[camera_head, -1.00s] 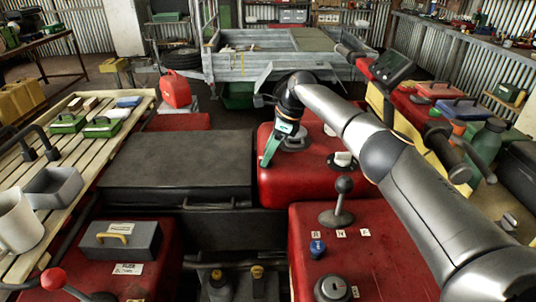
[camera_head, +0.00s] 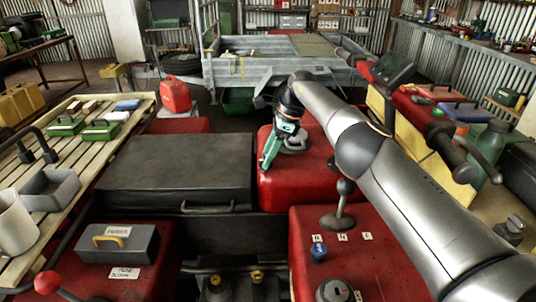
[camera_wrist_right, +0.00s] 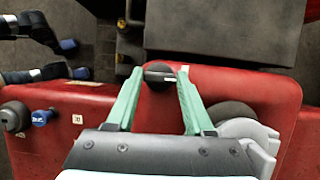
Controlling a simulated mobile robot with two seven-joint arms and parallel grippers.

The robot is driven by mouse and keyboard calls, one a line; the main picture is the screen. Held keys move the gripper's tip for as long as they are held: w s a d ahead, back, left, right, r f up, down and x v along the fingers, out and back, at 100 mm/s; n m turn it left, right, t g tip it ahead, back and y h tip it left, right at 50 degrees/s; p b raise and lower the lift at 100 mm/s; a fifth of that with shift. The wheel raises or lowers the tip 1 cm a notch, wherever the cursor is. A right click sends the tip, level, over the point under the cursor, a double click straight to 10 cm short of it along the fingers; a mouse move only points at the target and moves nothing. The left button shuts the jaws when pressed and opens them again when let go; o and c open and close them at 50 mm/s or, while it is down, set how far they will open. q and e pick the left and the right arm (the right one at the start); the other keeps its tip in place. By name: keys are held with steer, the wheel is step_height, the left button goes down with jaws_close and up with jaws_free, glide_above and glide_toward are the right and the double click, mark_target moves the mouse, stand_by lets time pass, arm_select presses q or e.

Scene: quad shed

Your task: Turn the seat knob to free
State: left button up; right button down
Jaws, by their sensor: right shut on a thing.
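The seat knob (camera_wrist_right: 160,76) is a small black knob with a white line, near the edge of a red housing (camera_wrist_right: 90,98). In the right wrist view it sits between the two green fingertips of my right gripper (camera_wrist_right: 161,72), and its white line runs across the picture. A pale mark shows beside the right fingertip. In the head view my right gripper (camera_head: 268,162) reaches down at the left edge of the red housing beside the black seat (camera_head: 180,170); the fingers hide the knob there. My left gripper is not in view.
A black-knobbed lever (camera_head: 342,205) and a blue knob (camera_head: 318,252) stand on the nearer red cover. A grey round cap (camera_wrist_right: 250,140) lies close to the right finger in the wrist view. A grey toolbox (camera_head: 118,243) sits at the near left.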

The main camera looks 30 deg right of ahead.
steer(key=shift+c, duration=1.4)
jaws_free()
steer(key=p+v, duration=0.3)
steer(key=v, duration=0.9)
steer(key=shift+r, duration=0.35)
